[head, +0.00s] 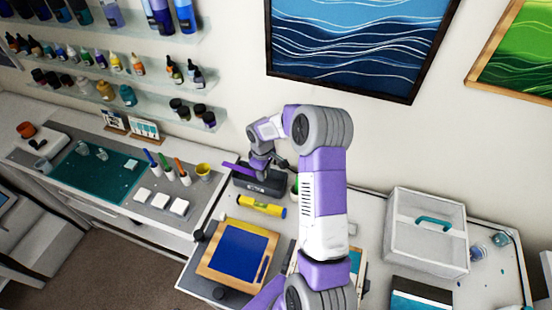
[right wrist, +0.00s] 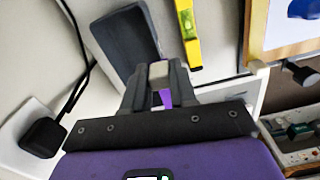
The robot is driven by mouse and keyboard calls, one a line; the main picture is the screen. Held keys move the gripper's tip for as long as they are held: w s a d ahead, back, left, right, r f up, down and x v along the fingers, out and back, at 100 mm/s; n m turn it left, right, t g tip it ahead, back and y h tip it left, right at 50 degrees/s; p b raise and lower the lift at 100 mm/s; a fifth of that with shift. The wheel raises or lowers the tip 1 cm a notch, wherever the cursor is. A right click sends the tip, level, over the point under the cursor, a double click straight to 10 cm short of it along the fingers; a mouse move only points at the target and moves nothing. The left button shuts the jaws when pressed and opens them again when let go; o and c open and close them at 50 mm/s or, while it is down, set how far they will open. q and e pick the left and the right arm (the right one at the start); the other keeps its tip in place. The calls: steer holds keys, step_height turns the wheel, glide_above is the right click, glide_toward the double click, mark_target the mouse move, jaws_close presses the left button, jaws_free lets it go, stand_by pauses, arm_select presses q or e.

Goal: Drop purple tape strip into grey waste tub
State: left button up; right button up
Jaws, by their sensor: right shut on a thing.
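My right gripper (head: 262,166) is over the back of the work table. In the right wrist view its fingers (right wrist: 161,80) are closed on the purple tape strip (right wrist: 166,98), of which a small part shows between them. A dark grey box-shaped tub (head: 270,187) sits by the wall, directly below and beside the gripper. It also shows just past the fingertips in the right wrist view (right wrist: 122,36). Its inside is not clearly visible. My left gripper is not in view.
A yellow spirit level (head: 262,206) lies in front of the tub, with a wooden frame holding a blue panel (head: 238,253) nearer. A clear lidded box (head: 425,240) stands at right. A side counter (head: 65,180) holds cups and tools at left.

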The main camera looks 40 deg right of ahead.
steer(key=d+n, duration=0.1)
steer(key=d, duration=0.5)
steer(key=shift+n, duration=0.3)
steer(key=f+b, duration=0.1)
steer(key=f, duration=0.3)
steer(key=f+b, duration=0.1)
steer(key=f, duration=0.2)
steer(key=shift+s+d+f, duration=0.1)
steer(key=shift+s+f, duration=0.1)
steer(key=shift+f, duration=0.2)
steer(key=shift+f+b, duration=0.75)
steer(key=shift+f, duration=0.1)
steer(key=o, duration=1.6)
steer(key=shift+c, duration=0.2)
steer(key=shift+s+a+f, duration=0.15)
steer(key=shift+a, duration=0.15)
steer(key=shift+d+b, duration=0.25)
steer(key=shift+b, duration=0.05)
